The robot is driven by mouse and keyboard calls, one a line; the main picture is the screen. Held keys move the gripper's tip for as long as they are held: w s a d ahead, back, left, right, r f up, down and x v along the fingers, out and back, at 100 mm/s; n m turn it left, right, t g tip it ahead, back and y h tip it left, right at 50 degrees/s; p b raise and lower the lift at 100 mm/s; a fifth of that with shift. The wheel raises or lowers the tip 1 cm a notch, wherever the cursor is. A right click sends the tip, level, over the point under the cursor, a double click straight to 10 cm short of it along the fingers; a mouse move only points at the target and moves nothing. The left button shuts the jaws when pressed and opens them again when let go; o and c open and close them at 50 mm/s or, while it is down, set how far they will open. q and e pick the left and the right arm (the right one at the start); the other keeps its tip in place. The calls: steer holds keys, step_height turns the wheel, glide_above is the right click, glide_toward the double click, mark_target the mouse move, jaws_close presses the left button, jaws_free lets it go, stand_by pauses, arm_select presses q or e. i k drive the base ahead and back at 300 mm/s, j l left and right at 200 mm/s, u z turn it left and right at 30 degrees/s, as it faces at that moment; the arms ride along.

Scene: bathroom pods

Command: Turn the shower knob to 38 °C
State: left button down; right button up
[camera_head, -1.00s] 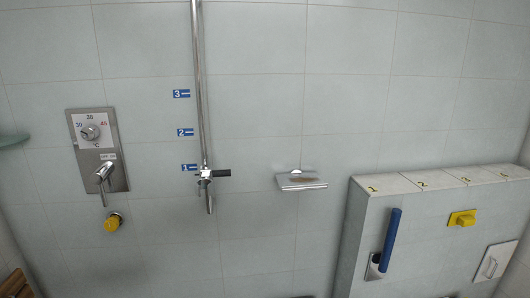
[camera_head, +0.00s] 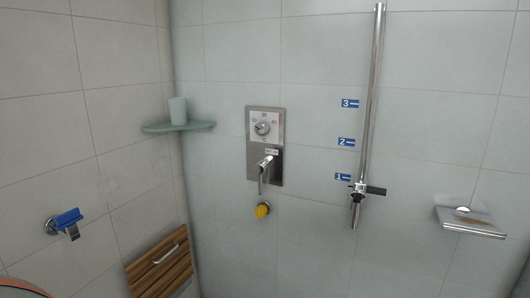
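The shower knob (camera_head: 262,128) is a round chrome dial on a white temperature plate, at the top of a steel wall panel (camera_head: 250,168) near the middle of the view. The plate carries a blue number on the left, one at the top and a red one on the right. The knob's exact setting is too small to read. A chrome lever (camera_head: 264,168) sits lower on the same panel, with its handle hanging down. Neither of my grippers is in view.
A yellow round knob (camera_head: 263,210) is below the panel. A vertical chrome rail (camera_head: 371,100) stands to the right, with a chrome shelf (camera_head: 470,222) beyond. At left are a glass corner shelf (camera_head: 160,127) with a cup (camera_head: 178,110), a blue wall fitting (camera_head: 67,218) and a wooden slatted seat (camera_head: 160,265).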

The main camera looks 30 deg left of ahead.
mark_target(262, 128)
steer(key=u, duration=1)
